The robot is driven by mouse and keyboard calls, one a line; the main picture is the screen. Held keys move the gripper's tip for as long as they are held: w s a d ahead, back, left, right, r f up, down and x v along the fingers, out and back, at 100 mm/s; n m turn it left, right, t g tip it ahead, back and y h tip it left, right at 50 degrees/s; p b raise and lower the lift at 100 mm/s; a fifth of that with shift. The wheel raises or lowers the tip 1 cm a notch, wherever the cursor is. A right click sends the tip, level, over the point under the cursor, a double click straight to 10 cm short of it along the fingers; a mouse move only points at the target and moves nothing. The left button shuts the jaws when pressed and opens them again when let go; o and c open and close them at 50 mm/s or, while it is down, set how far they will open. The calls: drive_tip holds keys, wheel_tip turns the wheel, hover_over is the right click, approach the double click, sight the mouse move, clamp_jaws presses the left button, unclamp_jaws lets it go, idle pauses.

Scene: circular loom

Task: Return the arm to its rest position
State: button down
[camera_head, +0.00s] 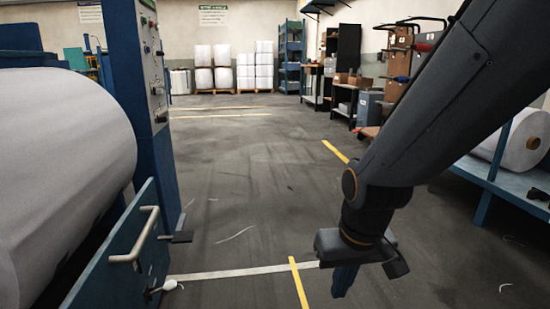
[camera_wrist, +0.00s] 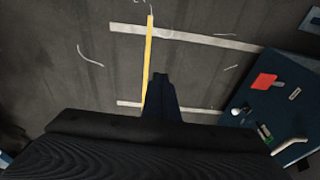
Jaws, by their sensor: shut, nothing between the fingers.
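My arm reaches in from the upper right in the head view and bends down at its wrist. My gripper (camera_head: 344,280) hangs over the floor with its fingers pointing down. It also shows in the wrist view (camera_wrist: 160,78), where the dark fingers are together with nothing between them. The gripper is apart from the loom, which stands to its left. The blue loom panel (camera_head: 112,262) with its silver handle (camera_head: 136,236) is the nearest part.
A large white roll (camera_head: 60,150) fills the left side. A blue stand with another white roll (camera_head: 518,140) is at the right. Yellow (camera_head: 298,283) and white tape (camera_head: 225,273) mark the floor. Pallets of rolls (camera_head: 212,68) stand far back. The middle floor is clear.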

drive_tip(key=s+a+r+n+g+y+p, duration=0.1)
drive_tip(key=s+a+r+n, duration=0.25)
drive_tip(key=s+a, duration=0.35)
drive_tip(key=s+a+r+n+g+p, duration=0.1)
drive_tip(key=s+a+r+n+p, duration=0.1)
drive_tip(key=s+a+r, duration=0.4)
drive_tip(key=d+r+m+p, duration=0.2)
drive_tip(key=d+r+p, duration=0.4)
drive_tip(key=r+p, duration=0.3)
drive_tip(key=s+d+r+m+h+p, duration=0.1)
drive_tip(key=d+r+p, duration=0.6)
drive_tip(key=p, duration=0.8)
drive_tip(key=d+r+m+p, duration=0.4)
drive_tip(key=d+r+p, duration=0.2)
drive_tip(key=r+p, duration=0.5)
drive_tip(key=shift+s+d+r+h+p, duration=0.25)
drive_tip(key=shift+h+p, duration=0.05)
drive_tip(key=shift+p, duration=0.55)
